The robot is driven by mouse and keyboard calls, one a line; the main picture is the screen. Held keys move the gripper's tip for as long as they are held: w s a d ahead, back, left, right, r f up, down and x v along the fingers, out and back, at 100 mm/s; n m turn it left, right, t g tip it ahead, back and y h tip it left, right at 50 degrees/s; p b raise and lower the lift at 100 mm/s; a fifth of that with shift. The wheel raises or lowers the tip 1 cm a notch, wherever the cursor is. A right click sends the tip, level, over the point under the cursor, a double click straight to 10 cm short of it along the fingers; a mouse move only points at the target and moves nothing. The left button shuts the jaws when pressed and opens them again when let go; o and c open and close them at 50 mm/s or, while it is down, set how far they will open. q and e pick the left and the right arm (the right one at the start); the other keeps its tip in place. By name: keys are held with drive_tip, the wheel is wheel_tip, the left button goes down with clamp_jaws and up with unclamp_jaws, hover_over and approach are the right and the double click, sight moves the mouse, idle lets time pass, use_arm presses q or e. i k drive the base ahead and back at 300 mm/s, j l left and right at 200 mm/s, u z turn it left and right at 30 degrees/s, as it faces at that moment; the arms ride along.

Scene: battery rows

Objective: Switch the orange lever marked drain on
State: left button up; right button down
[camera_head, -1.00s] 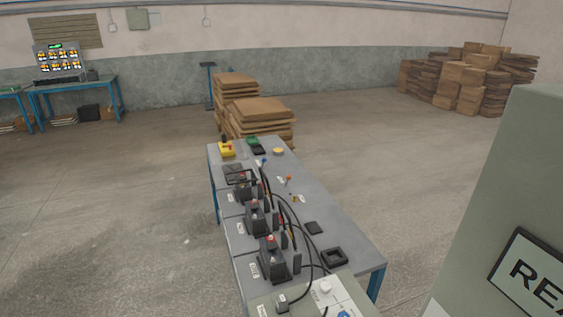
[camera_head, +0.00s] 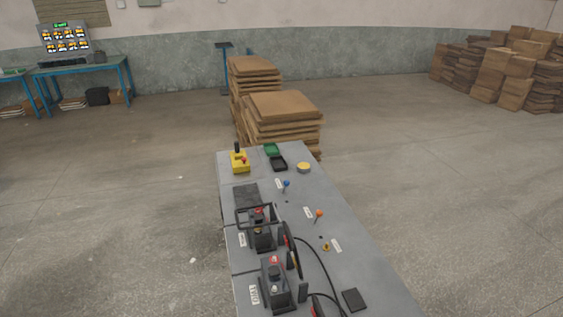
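A small orange lever (camera_head: 319,214) stands on the right part of the grey workbench (camera_head: 345,262). A white label (camera_head: 308,212) lies beside it, too small to read. A blue lever (camera_head: 286,184) stands farther back on the bench, and a small yellow-orange part (camera_head: 326,246) sits nearer, beside another label. I cannot tell from the markings which one is marked drain. Neither of my grippers is in view.
Black battery units (camera_head: 275,284) with cables line the bench's left side. A yellow box with a black stick (camera_head: 240,161), green and black trays and a yellow button (camera_head: 304,167) are at the far end. Stacked cardboard (camera_head: 284,120) stands behind. Floor on both sides is clear.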

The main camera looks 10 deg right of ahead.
sight(319, 213)
drive_tip(key=i+l+u, duration=0.45)
drive_tip(key=l, duration=0.35)
drive_tip(key=i+l+u, duration=0.1)
drive_tip(key=l+u, duration=0.35)
drive_tip(key=l, duration=0.4)
drive_tip(key=l+u, duration=0.5)
drive_tip(key=l, duration=0.45)
drive_tip(key=k+l+u, duration=0.1)
drive_tip(key=l+u, duration=0.35)
drive_tip(key=l, duration=0.55)
